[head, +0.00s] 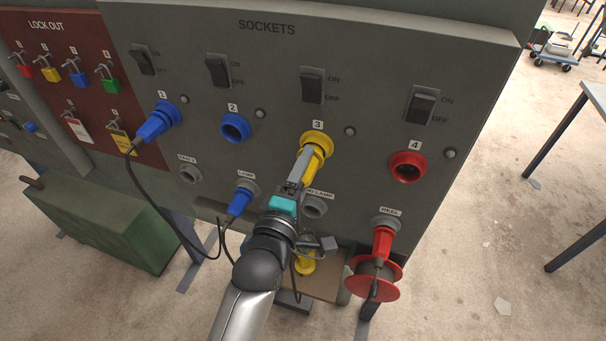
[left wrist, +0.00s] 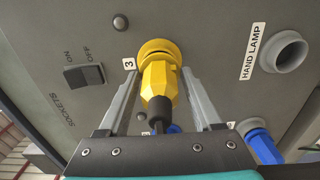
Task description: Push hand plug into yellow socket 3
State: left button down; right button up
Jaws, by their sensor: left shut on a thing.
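Yellow socket 3 (head: 314,138) is on the grey panel, under the switch marked ON and OFF. It also shows in the left wrist view (left wrist: 158,46). The yellow hand plug (left wrist: 158,82) is in line with the socket, its front end at the socket's ring; how deep it sits I cannot tell. My left gripper (head: 305,168) is shut on the plug, with one finger along each side of it in the left wrist view (left wrist: 160,90). In the head view the fingers and wrist hide part of the plug (head: 316,168). My right gripper is in neither view.
Blue plug (head: 155,124) is in socket 1. Blue socket 2 (head: 235,128) and red socket 4 (head: 407,166) are empty. Below, a blue lamp plug (head: 240,200) and a red reel plug (head: 382,242) are close to my arm. The grey HAND LAMP holder (left wrist: 283,52) is empty.

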pick_arm(q)
jog(key=shift+r+p, duration=0.15)
jog(key=shift+p, duration=0.65)
dwell(1.9)
jog(key=shift+w+d, duration=0.15)
jog(key=shift+w, duration=0.3)
dwell(0.4)
grip_release()
jog(key=shift+s, duration=0.1)
jog(key=shift+s+f, duration=0.2)
jog(key=b+v, duration=0.1)
jog(key=v, duration=1.3)
jog(key=shift+s+r+b, duration=0.2)
jog(key=shift+s+b, duration=0.15)
